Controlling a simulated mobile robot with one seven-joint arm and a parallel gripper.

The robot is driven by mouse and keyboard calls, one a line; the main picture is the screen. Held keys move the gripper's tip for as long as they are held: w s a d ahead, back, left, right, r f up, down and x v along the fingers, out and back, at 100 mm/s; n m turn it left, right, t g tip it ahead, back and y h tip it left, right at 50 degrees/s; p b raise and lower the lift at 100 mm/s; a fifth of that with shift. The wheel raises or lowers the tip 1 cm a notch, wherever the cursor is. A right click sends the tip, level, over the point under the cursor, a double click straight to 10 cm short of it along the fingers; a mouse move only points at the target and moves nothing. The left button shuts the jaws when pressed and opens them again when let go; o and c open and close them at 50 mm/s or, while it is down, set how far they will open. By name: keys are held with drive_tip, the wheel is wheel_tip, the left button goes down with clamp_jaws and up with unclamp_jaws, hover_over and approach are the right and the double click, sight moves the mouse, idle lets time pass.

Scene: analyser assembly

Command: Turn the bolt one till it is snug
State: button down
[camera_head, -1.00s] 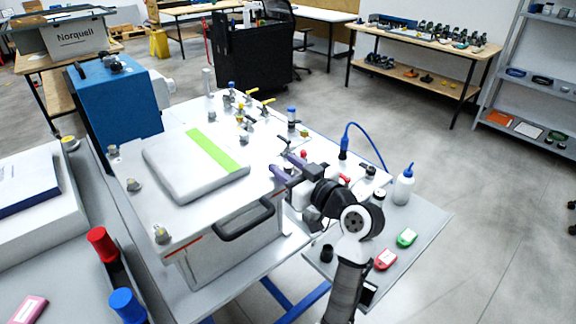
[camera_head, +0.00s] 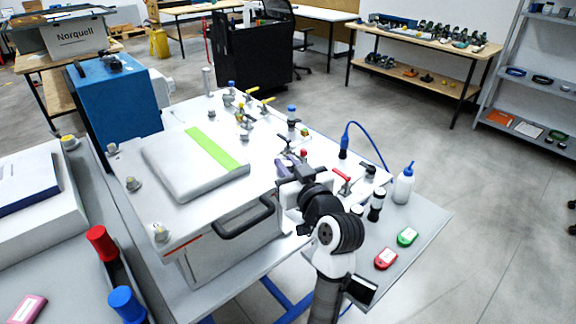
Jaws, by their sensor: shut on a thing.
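My gripper (camera_head: 284,168), with purple fingers, is at the right front part of the white-topped analyser housing (camera_head: 195,222). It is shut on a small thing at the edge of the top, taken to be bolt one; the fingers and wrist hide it. I cannot tell from this view how far the bolt is seated. Other round metal fasteners show on the top's left side, one at the front left corner (camera_head: 161,233) and another behind it (camera_head: 133,184).
A grey pad with a green stripe (camera_head: 180,182) lies on the top, and a black handle (camera_head: 243,218) sticks out in front. Several valves and clamps stand behind my gripper. A white bottle (camera_head: 403,185), a red item (camera_head: 386,258) and a green item (camera_head: 407,237) are on the right shelf.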

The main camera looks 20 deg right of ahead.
idle(0.3)
drive_tip(key=c, duration=1.3)
unclamp_jaws()
drive_tip(key=s+p, duration=0.1)
drive_tip(key=s, duration=0.3)
drive_tip(key=s+p, duration=0.2)
drive_tip(key=s, duration=0.3)
drive_tip(key=s+d+p, duration=0.1)
drive_tip(key=s, duration=0.3)
drive_tip(key=shift+s+r, duration=0.1)
drive_tip(key=shift+s, duration=0.25)
